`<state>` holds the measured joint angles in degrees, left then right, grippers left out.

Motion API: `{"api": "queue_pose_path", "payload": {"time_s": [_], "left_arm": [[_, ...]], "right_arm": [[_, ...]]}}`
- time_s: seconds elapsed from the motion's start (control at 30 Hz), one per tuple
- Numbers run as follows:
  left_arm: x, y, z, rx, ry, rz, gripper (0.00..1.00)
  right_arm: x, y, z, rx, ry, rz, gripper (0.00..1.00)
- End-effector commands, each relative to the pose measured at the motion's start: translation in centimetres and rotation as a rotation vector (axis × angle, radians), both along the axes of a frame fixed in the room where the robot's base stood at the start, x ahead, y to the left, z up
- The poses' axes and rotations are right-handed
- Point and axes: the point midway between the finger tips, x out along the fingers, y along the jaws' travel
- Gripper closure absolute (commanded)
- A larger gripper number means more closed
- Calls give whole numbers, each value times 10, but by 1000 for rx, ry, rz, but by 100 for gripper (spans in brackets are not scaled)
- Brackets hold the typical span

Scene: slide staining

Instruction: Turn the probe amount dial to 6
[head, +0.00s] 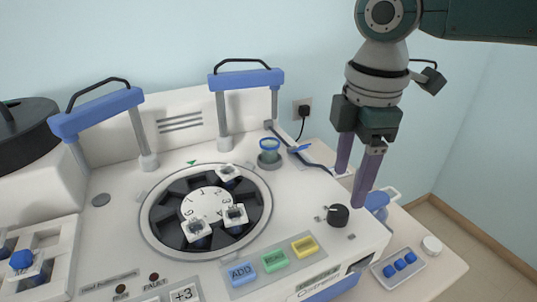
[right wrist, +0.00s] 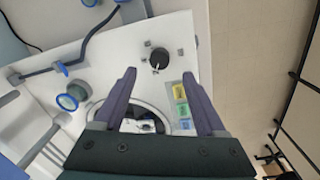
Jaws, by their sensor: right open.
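The black round dial (head: 338,215) sits at the right front corner of the white staining machine, with small dark marks around it. In the right wrist view the dial (right wrist: 160,59) shows a light pointer line; its marks are too small to read. My right gripper (head: 350,188) is open and empty, pointing down above the dial and apart from it. In the right wrist view the dial lies just beyond the gap between the fingertips (right wrist: 160,75). My left gripper is not in view.
A round carousel (head: 153,235) with numbers and white slide holders is left of the dial. Blue, green and yellow buttons (head: 304,246) lie in front. A blue-rimmed cup (head: 269,151) and a blue-clipped arm stand behind. A tray (head: 385,272) with blue caps is at right.

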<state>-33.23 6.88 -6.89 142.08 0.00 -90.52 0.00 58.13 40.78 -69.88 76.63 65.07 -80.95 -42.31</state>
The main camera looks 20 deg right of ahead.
Motion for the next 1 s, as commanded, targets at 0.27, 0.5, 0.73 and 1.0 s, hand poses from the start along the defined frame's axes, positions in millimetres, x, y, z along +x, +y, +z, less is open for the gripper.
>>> {"api": "queue_pose_path", "payload": {"time_s": [0.27, 0.5, 0.73, 1.0], "left_arm": [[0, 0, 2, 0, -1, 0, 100], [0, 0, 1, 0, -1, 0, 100], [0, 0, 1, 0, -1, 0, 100], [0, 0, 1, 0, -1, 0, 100]], "right_arm": [[2, 0, -52, 1, 2, -2, 27], [4, 0, -69, 1, -1, 0, 27], [4, 0, -69, 1, -1, 0, 27], [4, 0, -69, 1, -1, 0, 55]]}}
